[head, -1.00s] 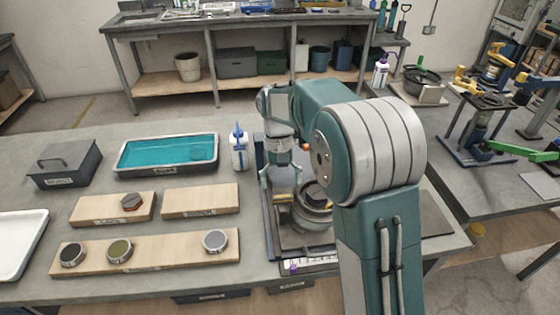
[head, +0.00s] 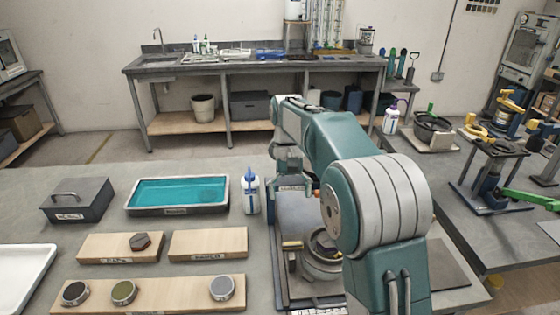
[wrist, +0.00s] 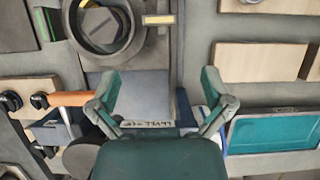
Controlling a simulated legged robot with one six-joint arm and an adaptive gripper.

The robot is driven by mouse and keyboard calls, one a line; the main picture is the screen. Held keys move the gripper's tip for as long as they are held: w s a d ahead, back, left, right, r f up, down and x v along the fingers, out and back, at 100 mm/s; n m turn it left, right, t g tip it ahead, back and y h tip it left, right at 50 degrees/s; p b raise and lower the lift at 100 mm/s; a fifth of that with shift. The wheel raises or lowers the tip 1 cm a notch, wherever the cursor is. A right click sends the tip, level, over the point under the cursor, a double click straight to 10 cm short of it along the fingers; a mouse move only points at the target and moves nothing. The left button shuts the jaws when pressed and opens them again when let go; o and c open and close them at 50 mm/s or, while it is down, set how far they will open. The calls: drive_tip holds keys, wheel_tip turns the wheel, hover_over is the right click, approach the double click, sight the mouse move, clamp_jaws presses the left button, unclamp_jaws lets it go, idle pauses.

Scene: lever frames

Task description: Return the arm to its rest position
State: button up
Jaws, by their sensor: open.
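My teal and grey arm reaches forward over the grey bench. My gripper (head: 291,182) is open and empty above the back part of a grey tray-like base (head: 287,225), to the right of a white bottle with a blue top. In the wrist view its two fingers are spread apart (wrist: 160,92), with nothing between them but the flat surface below. A round metal ring-shaped holder (head: 320,262) stands on the base, partly hidden by my arm; it also shows in the wrist view (wrist: 104,28).
The white bottle (head: 251,196) stands close left of my gripper. A teal-filled tray (head: 178,209), a lidded grey box (head: 77,200) and wooden boards (head: 208,243) with round pieces lie farther left. A second bench (head: 490,235) with tools stands right.

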drive_tip(key=s+d+r+t, duration=0.3)
drive_tip(key=s+r, duration=0.2)
drive_tip(key=s, duration=0.1)
drive_tip(key=s+d+f+t, duration=0.1)
drive_tip(key=s+d+t, duration=0.1)
drive_tip(key=s, duration=0.8)
drive_tip(key=s+d+f+t, duration=0.1)
drive_tip(key=s+t, duration=0.4)
drive_tip(key=s, duration=0.5)
drive_tip(key=shift+s+d+f, duration=0.15)
drive_tip(key=shift+s+d, duration=0.05)
drive_tip(key=shift+d, duration=0.6)
